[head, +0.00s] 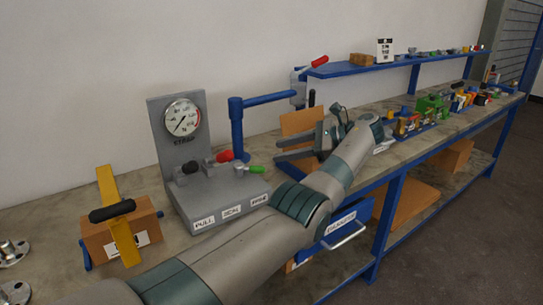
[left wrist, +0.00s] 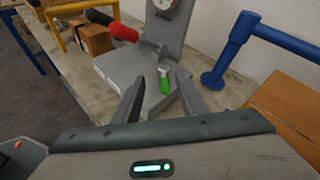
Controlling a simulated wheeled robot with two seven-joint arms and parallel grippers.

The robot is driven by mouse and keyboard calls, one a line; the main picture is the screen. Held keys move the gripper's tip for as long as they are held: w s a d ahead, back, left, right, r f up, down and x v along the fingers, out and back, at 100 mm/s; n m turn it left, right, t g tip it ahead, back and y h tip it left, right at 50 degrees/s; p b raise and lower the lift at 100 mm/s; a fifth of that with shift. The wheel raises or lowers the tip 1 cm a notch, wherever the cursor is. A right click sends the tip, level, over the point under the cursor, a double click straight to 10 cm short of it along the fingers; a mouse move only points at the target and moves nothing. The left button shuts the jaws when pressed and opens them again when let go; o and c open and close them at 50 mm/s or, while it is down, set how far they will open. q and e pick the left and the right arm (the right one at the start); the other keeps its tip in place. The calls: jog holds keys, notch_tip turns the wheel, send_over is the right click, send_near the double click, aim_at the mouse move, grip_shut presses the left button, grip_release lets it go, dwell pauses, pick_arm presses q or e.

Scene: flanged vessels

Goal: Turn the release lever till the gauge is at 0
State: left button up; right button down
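A round white gauge (head: 182,117) sits on a grey upright plate marked STRAP. Its needle is visible, but its reading is too small to tell. On the grey base (head: 204,199) below it are a red-tipped lever (head: 224,156) and a short green-handled lever (head: 250,169). In the left wrist view the green lever (left wrist: 165,83) appears between and beyond the fingertips; the red handle (left wrist: 124,32) is up and left. My left gripper (head: 278,151) is open and empty, right of the green lever and apart from it. My right gripper is not in view.
A blue post with an arm (head: 237,131) stands just behind the gripper. A cardboard box with a yellow strap (head: 122,238) is at the left. A blue-framed shelf (head: 400,64) and several small items are farther right.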

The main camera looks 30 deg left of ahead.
pick_arm(q)
jog(key=d+r, duration=0.1)
jog(key=d, duration=0.1)
jog(key=d+r, duration=0.1)
jog(key=d, duration=0.1)
jog(key=shift+s+r, duration=0.1)
jog(key=shift+r, duration=0.05)
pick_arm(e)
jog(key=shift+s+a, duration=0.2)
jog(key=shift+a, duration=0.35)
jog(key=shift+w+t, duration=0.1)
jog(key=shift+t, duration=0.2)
